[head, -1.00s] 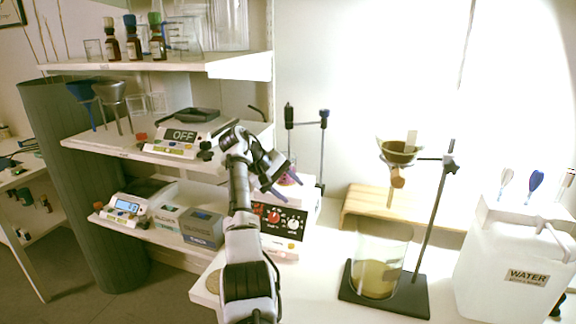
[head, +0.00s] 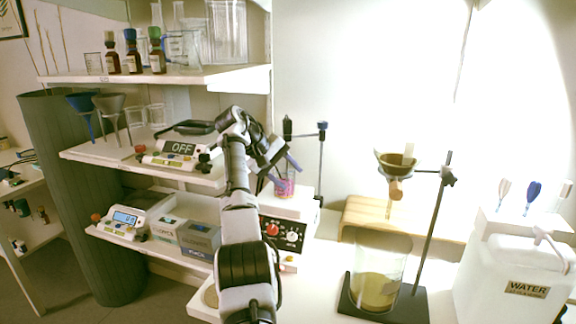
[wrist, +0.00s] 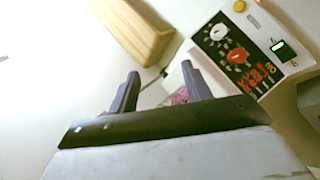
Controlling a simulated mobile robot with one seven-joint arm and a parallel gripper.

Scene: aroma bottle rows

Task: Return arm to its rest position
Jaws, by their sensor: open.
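My gripper (head: 285,170) is raised in front of the shelf unit, near the hot plate, with its fingers pointing right and down. In the wrist view my gripper (wrist: 160,88) shows two spread dark fingers with nothing held between them. A beaker with pink contents (head: 284,187) stands on the hot plate (head: 289,206), just below and behind the fingers. In the wrist view the pink contents (wrist: 180,96) show partly between the fingers; the rest is hidden. My arm covers part of the shelves and bench.
Three brown bottles (head: 132,62) with coloured caps stand on the top shelf (head: 200,75). A scale reading OFF (head: 180,150) is on the middle shelf. A stand (head: 432,230) with a funnel above a beaker (head: 378,285), a wooden stool (head: 430,222) and a water canister (head: 510,280) are at right.

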